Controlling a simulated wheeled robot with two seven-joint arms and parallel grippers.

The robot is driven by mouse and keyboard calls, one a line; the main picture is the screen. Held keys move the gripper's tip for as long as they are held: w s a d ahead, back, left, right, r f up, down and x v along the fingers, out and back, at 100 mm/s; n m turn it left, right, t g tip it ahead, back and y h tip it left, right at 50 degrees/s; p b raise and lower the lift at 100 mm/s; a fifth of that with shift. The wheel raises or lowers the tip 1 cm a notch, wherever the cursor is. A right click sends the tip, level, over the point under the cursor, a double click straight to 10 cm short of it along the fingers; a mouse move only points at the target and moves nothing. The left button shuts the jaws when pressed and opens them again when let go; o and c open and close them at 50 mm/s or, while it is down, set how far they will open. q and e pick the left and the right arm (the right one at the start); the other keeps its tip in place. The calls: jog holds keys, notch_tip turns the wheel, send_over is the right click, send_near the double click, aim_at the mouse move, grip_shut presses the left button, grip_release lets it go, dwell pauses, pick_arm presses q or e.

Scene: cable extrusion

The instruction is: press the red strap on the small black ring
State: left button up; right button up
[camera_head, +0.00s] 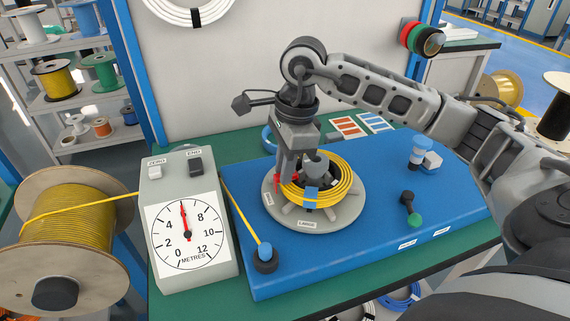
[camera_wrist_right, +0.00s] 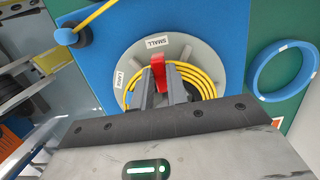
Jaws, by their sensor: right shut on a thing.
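The red strap (camera_head: 287,181) is at the left side of the yellow cable coil (camera_head: 344,190). In the right wrist view the red strap (camera_wrist_right: 157,68) stands between my fingertips, at the coil's edge near the SMALL label. My right gripper (camera_head: 288,176) points down and is shut on the red strap; it also shows in the right wrist view (camera_wrist_right: 160,82). The coil lies on a round grey plate (camera_head: 332,221), with a blue strap (camera_head: 311,196) across its front. I cannot make out a separate small black ring; the gripper hides part of the coil's middle. My left gripper is out of view.
A metre dial box (camera_head: 162,225) and a yellow cable spool (camera_head: 58,228) stand at the left. A black cable guide (camera_head: 265,259) is at the blue board's front left. A green-tipped handle (camera_head: 410,210) and a blue-topped post (camera_head: 418,148) stand at right. A blue ring (camera_wrist_right: 262,86) lies beside the board.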

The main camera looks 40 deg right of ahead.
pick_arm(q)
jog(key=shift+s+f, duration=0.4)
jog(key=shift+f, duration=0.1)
pick_arm(e)
jog(key=shift+s+f, duration=0.1)
jog(key=shift+f, duration=0.1)
jog(key=o, duration=0.8)
jog(key=shift+o, duration=0.2)
jog(key=shift+r, duration=0.1)
notch_tip(320, 180, up, 6)
jog(key=p, duration=0.4)
jog(key=shift+r, duration=0.15)
jog(key=shift+r+p, duration=0.9)
jog(key=shift+r, duration=0.05)
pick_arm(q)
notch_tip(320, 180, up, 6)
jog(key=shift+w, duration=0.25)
